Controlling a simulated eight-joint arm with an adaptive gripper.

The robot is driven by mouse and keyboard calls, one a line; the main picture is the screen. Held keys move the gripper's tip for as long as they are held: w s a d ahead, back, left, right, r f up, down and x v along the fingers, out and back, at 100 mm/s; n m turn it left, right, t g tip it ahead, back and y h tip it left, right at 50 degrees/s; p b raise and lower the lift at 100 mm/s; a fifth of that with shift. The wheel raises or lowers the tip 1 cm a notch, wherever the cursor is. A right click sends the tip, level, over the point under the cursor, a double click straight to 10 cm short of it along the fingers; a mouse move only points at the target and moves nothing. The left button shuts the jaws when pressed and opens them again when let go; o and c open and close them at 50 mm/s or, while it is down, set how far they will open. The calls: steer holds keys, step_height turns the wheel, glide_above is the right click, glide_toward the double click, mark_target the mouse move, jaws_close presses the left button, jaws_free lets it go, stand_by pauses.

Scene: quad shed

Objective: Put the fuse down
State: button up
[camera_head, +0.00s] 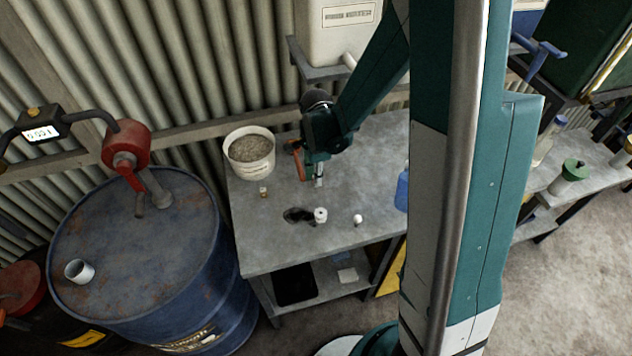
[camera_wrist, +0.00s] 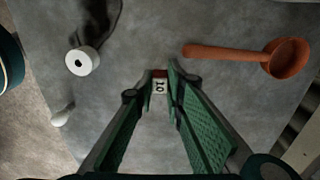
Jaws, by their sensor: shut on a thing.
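The fuse (camera_wrist: 159,84) is a small pale block marked "10" with a reddish end. In the wrist view it sits between the tips of my gripper (camera_wrist: 160,80), which is shut on it. In the head view my gripper (camera_head: 319,182) points down over the grey workbench (camera_head: 290,240), behind a white roll. The fuse cannot be made out clearly there. I cannot tell whether it touches the bench top.
The white roll (camera_head: 320,214), a dark patch (camera_head: 297,215) and a small white bulb-like thing (camera_head: 357,220) lie in front. An orange scoop (camera_wrist: 250,54), a bucket (camera_head: 249,150) and a small brownish item (camera_head: 263,192) are nearby. The bench's front left is clear.

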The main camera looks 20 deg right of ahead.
steer(key=shift+f, duration=1.35)
steer(key=shift+f, duration=0.15)
steer(key=o, duration=0.4)
steer(key=shift+r, duration=6.15)
steer(key=shift+r, duration=0.1)
